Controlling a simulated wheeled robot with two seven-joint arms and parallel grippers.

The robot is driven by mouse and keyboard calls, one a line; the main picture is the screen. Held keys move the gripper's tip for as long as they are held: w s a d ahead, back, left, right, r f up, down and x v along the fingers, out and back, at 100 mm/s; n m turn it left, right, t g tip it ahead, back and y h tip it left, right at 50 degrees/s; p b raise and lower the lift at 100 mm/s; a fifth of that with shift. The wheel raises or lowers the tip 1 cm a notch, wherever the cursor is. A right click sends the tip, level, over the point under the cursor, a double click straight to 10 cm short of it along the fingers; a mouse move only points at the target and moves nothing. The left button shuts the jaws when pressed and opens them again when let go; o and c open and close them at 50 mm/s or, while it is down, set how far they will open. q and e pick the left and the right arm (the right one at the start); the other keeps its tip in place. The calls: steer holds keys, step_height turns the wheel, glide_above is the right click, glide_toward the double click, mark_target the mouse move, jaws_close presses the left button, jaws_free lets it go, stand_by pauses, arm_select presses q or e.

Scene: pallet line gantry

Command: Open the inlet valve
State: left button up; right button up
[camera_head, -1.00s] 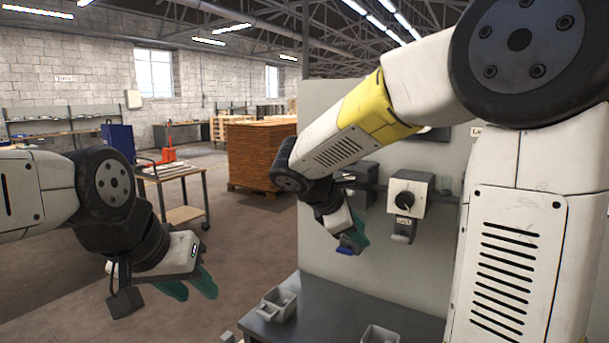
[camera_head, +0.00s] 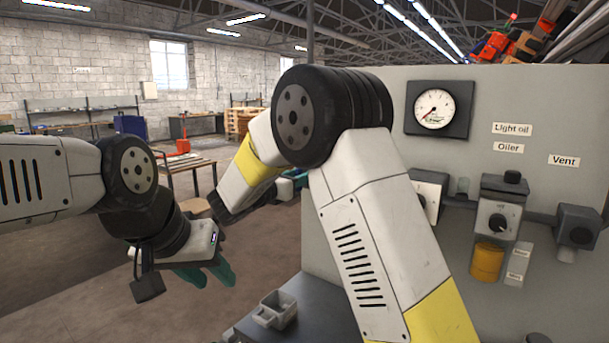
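A grey panel (camera_head: 395,85) fills the right side. A white box (camera_head: 431,190) on it is partly hidden behind my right arm, so its knob barely shows. A second box with a black knob (camera_head: 497,222) sits above a yellow cup, below the "Oiler" label. I cannot read an inlet label on any of them. My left gripper (camera_head: 214,279) is at lower left, its teal fingers apart and empty, far from the panel. My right gripper (camera_head: 296,175) is left of the panel, mostly hidden behind my own arm; only a bit of teal shows.
A round gauge (camera_head: 434,108) is at the panel's top. A dark vent fitting (camera_head: 577,227) is at far right. A grey bin (camera_head: 276,309) stands on the dark bench (camera_head: 310,300) below the panel. A work table and open floor lie at left.

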steer(key=shift+x, duration=1.35)
jaws_close()
steer(key=shift+m, duration=0.3)
steer(key=shift+s+d+f+m, duration=0.1)
steer(key=shift+d+f+m, duration=0.1)
steer(key=shift+m, duration=2.65)
steer(key=shift+s+d+f+m, duration=0.1)
steer(key=shift+f+m, duration=0.05)
steer(key=shift+m, duration=2.75)
steer(key=shift+s+d+f+m, duration=0.1)
steer(key=shift+f+m, duration=0.1)
steer(key=shift+m, duration=2.65)
